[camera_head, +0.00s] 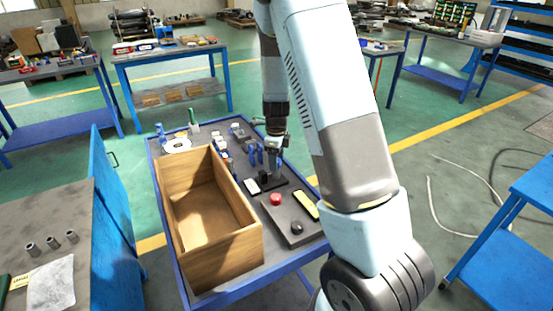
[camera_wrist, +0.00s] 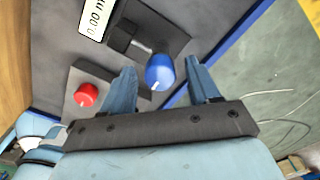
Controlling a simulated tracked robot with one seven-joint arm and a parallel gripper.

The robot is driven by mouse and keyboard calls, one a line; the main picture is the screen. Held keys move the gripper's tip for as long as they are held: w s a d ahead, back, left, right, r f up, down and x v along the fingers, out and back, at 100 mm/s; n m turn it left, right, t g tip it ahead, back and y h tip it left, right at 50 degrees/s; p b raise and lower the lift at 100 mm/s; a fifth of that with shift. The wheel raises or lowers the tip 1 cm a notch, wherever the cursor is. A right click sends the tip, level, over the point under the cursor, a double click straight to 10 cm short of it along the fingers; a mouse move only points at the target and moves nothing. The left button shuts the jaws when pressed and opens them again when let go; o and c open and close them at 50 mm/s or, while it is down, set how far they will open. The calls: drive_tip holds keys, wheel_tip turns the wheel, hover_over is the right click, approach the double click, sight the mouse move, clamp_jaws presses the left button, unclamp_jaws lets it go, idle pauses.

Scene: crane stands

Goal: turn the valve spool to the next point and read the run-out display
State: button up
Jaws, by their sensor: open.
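A blue round knob (camera_wrist: 160,72) with a white mark on its edge shows between the fingers of my open gripper (camera_wrist: 160,66) in the wrist view. I cannot tell whether either finger touches it. A dark rod-like part, perhaps the valve spool (camera_wrist: 140,49), runs from a black block on a dark plate (camera_wrist: 168,30) toward the knob. A white display (camera_wrist: 97,18) reads "0.00 m", cut off by the picture edge. In the head view my gripper (camera_head: 272,168) is low over the blue bench, and the spool is too small to make out there.
A red button (camera_wrist: 87,95) on a grey box sits left of the knob; it also shows in the head view (camera_head: 276,198). A wooden box (camera_head: 240,243) fills the bench's left side. Several small parts lie behind. The bench's blue edge (camera_wrist: 235,50) runs close right of the gripper.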

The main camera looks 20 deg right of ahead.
drive_tip(key=shift+c, duration=0.2)
drive_tip(key=c, duration=1)
drive_tip(key=shift+n, duration=0.4)
drive_tip(key=n, duration=1.1)
drive_tip(key=shift+w+d+r+n, duration=0.1)
drive_tip(key=shift+n, duration=0.3)
drive_tip(key=n, duration=1.1)
drive_tip(key=shift+n, duration=0.4)
